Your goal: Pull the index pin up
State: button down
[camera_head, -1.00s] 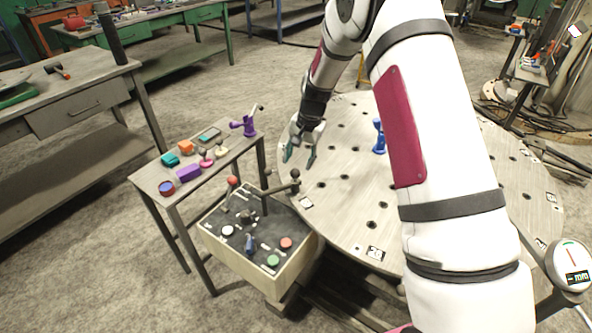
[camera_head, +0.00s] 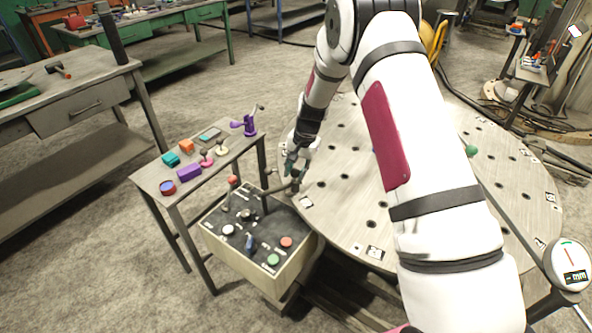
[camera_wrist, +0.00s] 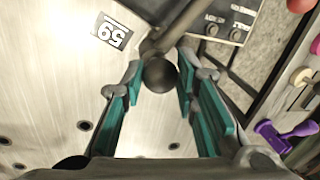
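A dark ball knob (camera_wrist: 160,75) on a grey stem shows in the wrist view, and I take it to be the top of the index pin. In the head view it is near the round table's edge beside the control box, largely covered by my gripper (camera_head: 296,168). My gripper (camera_wrist: 158,66) is open, with its teal-padded fingers on either side of the ball. The ball looks closer to the right finger; I cannot tell whether they touch. The lower part of the pin is hidden.
The round table (camera_head: 340,205) has several holes and a green knob (camera_head: 471,150). The control box (camera_head: 255,265) with buttons and a red-knobbed lever (camera_head: 232,181) stands close by. A small side table (camera_head: 150,180) holds several coloured parts. A dial gauge (camera_head: 568,262) is at right.

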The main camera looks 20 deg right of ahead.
aim_at(294, 169)
jog(key=shift+r, duration=1.75)
jog(key=c, duration=1.3)
grip_release()
jog(key=r, duration=0.4)
jog(key=s+d+r, duration=0.1)
jog(key=r, duration=0.6)
jog(key=shift+s+d+r, duration=0.25)
jog(key=shift+d+r, duration=0.15)
